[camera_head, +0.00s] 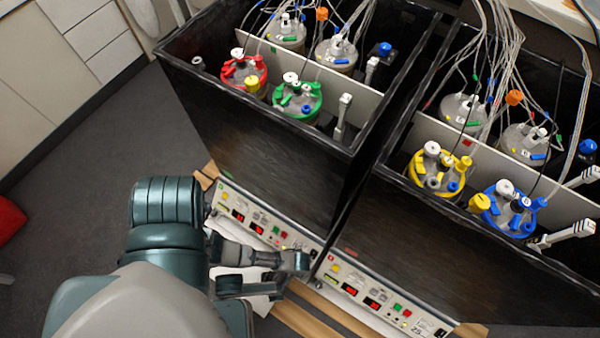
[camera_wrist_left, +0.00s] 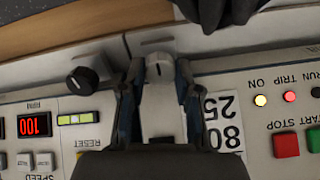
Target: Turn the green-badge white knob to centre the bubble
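In the left wrist view, a white knob (camera_wrist_left: 158,68) with a short dark mark stands between the two fingers of my left gripper (camera_wrist_left: 160,75), one finger close on each side. I cannot tell whether both fingers touch it. The panel is upside down there. In the head view, my left gripper (camera_head: 303,262) lies at the right end of the left control panel (camera_head: 238,203) and hides the knob. A small green badge (camera_head: 228,177) shows on the left shaker's front.
A black knob (camera_wrist_left: 82,80) and a lit RPM display (camera_wrist_left: 35,124) are left of the fingers. A red button (camera_wrist_left: 286,145) is at the right. The right control panel (camera_head: 375,300) adjoins the gripper. Colored-lid vessels stand in dark boxes behind.

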